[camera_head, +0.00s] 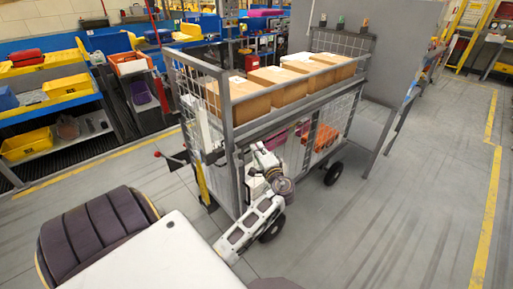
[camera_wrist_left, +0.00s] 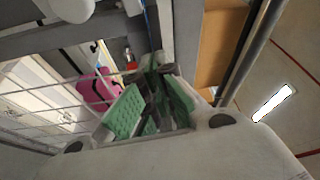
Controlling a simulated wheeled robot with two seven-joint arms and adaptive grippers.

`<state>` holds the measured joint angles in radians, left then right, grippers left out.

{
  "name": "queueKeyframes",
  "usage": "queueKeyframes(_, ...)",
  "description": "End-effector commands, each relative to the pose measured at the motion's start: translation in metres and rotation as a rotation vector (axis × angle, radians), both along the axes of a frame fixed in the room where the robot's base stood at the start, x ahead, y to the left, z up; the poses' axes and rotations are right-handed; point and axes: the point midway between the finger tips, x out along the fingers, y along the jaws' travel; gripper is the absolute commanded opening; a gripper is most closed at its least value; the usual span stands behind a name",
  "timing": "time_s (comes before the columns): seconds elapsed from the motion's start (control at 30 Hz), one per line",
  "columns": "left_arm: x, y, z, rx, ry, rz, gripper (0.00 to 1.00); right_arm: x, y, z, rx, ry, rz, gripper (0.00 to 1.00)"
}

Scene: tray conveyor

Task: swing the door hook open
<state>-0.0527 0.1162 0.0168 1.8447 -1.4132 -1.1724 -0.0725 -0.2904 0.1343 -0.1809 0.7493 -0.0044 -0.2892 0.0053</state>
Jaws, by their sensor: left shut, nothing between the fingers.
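A wheeled grey cage cart (camera_head: 226,100) with mesh sides stands in the middle of the head view. My left gripper (camera_head: 258,152) is at the near corner of the cart, close to its grey upright. In the left wrist view its green-padded fingers (camera_wrist_left: 155,75) are shut with nothing between them, beside the mesh and a grey frame post (camera_wrist_left: 186,35). I cannot clearly pick out the door hook; the gripper and wrist cover part of that corner. A small red part (camera_wrist_left: 128,54) shows just past the fingertips. My right gripper is not in view.
Several cardboard boxes (camera_head: 255,100) stand on the cart's upper deck. A red-tipped lever (camera_head: 158,154) sticks out at its left. Orange and pink items lie on the lower deck. Shelves with yellow bins (camera_head: 28,143) stand at left. The floor at right is clear.

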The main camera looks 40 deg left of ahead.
Motion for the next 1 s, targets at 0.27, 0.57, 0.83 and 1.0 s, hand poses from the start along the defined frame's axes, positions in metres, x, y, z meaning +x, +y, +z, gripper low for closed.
queueKeyframes(0.27,-0.014,-0.033,-0.003,-0.003,0.0,-0.001,0.0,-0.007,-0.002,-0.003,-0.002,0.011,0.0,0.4)
queueKeyframes(0.57,-0.027,-0.063,-0.003,-0.001,0.0,-0.001,0.0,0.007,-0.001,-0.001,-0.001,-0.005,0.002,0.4)
queueKeyframes(0.83,-0.03,-0.068,-0.003,0.0,0.0,0.0,0.0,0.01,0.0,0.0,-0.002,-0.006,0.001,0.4)
queueKeyframes(1.0,-0.03,-0.068,-0.003,-0.001,0.0,0.0,0.0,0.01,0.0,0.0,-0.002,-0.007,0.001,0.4)
